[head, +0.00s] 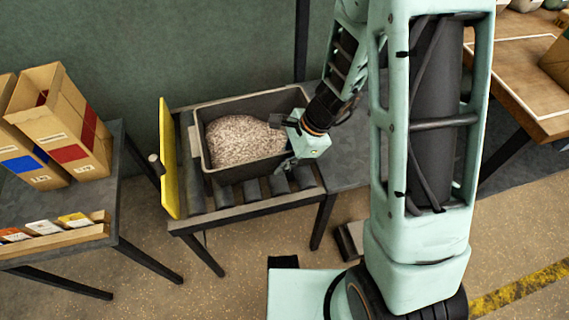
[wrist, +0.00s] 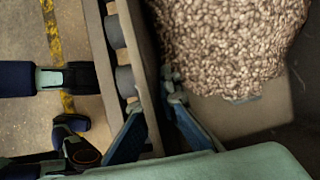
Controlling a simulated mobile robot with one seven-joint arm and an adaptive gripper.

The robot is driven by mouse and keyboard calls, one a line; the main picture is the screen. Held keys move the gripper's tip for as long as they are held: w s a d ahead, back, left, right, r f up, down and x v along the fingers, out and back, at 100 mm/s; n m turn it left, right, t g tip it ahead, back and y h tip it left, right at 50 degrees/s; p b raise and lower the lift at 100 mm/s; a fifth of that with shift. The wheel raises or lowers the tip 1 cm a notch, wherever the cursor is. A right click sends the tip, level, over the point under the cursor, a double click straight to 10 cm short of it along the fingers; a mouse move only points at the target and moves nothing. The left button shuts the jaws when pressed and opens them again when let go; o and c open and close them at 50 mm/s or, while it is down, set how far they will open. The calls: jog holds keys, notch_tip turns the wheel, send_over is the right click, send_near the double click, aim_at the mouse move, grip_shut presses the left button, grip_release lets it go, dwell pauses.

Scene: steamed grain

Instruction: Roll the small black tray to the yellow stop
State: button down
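The small black tray (head: 249,103) holds a heap of pale grain (head: 240,138) and sits on the dark rollers of a low stand. The yellow stop (head: 169,160) is an upright plate at the stand's left end, with a gap between it and the tray. My gripper (head: 287,142) is at the tray's right end. In the wrist view, my gripper's fingers (wrist: 154,108) straddle the tray's wall (wrist: 148,75), one outside and one inside beside the grain (wrist: 230,45). They look closed onto the wall; the exact contact is partly hidden.
Bare rollers (head: 252,188) show along the tray's front side. A side table at left holds cardboard boxes (head: 60,120) and a rack of small packets (head: 45,230). A wooden table (head: 520,70) stands at right. A dark post rises behind the stand.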

aim_at(255, 177)
jog(key=shift+s+a, duration=0.2)
jog(key=shift+a, duration=0.75)
jog(key=shift+s+a, duration=0.2)
jog(key=shift+a, duration=0.8)
jog(key=shift+s+a, duration=0.2)
jog(key=shift+a, duration=0.75)
jog(key=shift+a, duration=0.15)
jog(key=shift+s+a, duration=0.1)
jog(key=shift+a, duration=0.3)
jog(key=shift+a, duration=0.1)
jog(key=c, duration=2.1)
grip_release()
jog(key=shift+r, duration=0.15)
jog(key=v, duration=1.2)
